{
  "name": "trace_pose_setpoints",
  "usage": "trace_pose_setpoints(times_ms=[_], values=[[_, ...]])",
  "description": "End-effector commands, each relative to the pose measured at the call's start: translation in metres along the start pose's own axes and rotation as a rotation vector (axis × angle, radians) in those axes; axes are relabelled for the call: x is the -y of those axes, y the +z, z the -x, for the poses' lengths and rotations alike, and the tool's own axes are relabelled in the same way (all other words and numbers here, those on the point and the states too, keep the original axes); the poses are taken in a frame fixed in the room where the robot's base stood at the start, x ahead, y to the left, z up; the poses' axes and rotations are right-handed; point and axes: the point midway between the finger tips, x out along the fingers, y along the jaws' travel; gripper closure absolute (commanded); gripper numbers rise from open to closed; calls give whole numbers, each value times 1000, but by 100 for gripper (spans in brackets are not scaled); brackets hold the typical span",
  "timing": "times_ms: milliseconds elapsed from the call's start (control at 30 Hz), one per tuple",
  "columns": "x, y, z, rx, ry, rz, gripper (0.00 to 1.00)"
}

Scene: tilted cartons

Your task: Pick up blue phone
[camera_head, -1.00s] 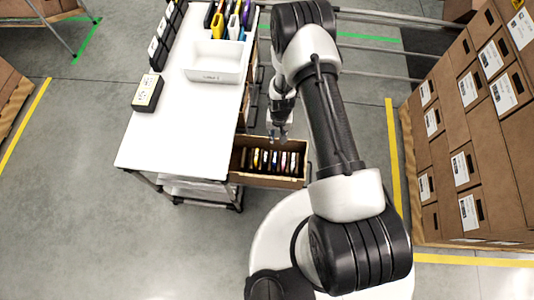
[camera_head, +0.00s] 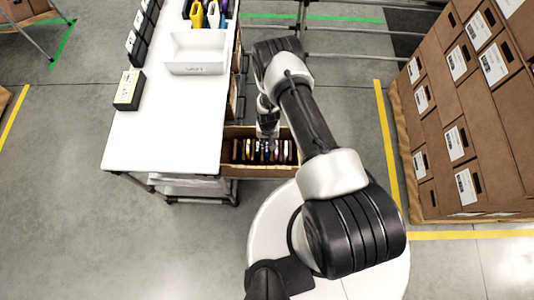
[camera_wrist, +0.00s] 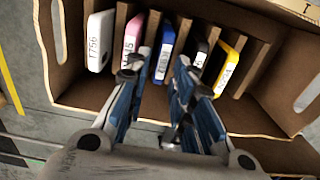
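The blue phone (camera_wrist: 164,50) stands on edge in a slot of the brown carton (camera_wrist: 75,95), with a white label on its edge. In the wrist view my gripper (camera_wrist: 163,62) is open, its two fingers on either side of the blue phone's near end. I cannot tell whether they touch it. To its left are a pink phone (camera_wrist: 133,35) and a white phone (camera_wrist: 100,40); to its right are a black phone (camera_wrist: 200,52) and a yellow phone (camera_wrist: 229,68). In the head view my gripper (camera_head: 267,134) is down at the carton (camera_head: 255,171), partly hiding the phones.
Cardboard dividers stand between the phones, close beside my fingers. A white table (camera_head: 160,150) lies left of the carton, with a white bin (camera_head: 195,66) and a small box (camera_head: 129,90) on it. Stacked boxes (camera_head: 460,110) stand at the right.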

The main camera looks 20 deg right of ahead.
Motion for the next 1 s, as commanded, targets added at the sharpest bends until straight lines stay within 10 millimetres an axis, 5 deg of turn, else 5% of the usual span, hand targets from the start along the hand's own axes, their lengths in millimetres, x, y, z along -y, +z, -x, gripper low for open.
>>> trace_pose_setpoints(times_ms=[333, 600, 1000], values=[[2, 4, -48, 2, 0, 0, 78], [2, 4, -48, 2, 0, 0, 78], [2, 4, -48, 2, 0, 0, 100]])
